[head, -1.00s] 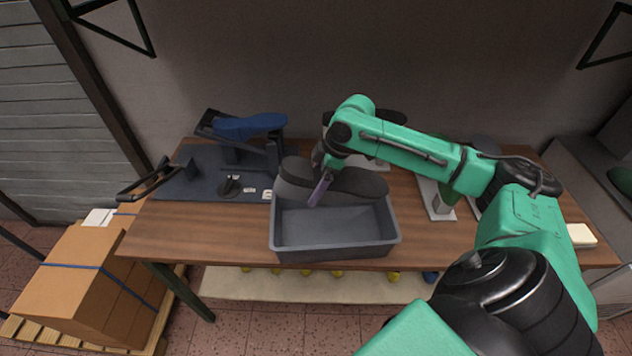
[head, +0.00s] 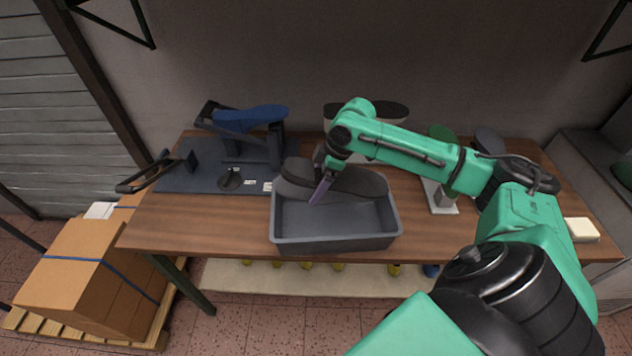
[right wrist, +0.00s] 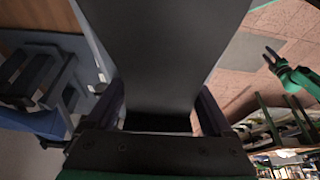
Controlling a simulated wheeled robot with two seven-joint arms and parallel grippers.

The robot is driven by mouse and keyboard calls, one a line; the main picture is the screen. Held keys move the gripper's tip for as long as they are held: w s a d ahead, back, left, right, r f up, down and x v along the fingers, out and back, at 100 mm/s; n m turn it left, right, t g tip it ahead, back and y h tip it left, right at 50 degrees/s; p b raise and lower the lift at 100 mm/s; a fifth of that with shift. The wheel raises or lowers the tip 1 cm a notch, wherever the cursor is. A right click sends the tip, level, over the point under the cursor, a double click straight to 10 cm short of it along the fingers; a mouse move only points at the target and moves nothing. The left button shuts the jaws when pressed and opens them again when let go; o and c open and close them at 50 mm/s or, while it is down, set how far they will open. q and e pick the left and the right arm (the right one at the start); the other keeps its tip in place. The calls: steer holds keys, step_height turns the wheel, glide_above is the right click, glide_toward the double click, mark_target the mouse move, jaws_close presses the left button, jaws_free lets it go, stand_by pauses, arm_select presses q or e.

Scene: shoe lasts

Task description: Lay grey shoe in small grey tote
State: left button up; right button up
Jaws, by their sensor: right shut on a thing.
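The dark grey shoe (head: 362,182) lies lengthwise across the back part of the small grey tote (head: 335,243) in the head view. It covers much of the back rim; whether it touches the tote I cannot tell. My right gripper (head: 321,188) is shut on the shoe near its middle. In the right wrist view the shoe (right wrist: 165,50) fills the space between the two fingers. A green arm end with two dark, spread fingers, seemingly my left gripper (right wrist: 271,58), shows at the right of that view. It is outside the head view.
A dark mat (head: 190,180) with a stand bearing a blue shoe form (head: 250,118) is left of the tote. More shoe forms stand behind and right, including a green one (head: 442,133). The tote's front floor looks empty. Boxes (head: 75,262) stand at lower left.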

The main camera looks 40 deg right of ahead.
step_height(320, 180, down, 4)
steer(key=shift+f+b, duration=0.25)
steer(key=shift+b, duration=0.5)
stand_by(0.5)
steer(key=o, duration=1.5)
steer(key=shift+r, duration=0.1)
steer(key=b+v, duration=0.2)
steer(key=v, duration=1.2)
steer(key=shift+r+b, duration=0.2)
steer(key=shift+b, duration=0.15)
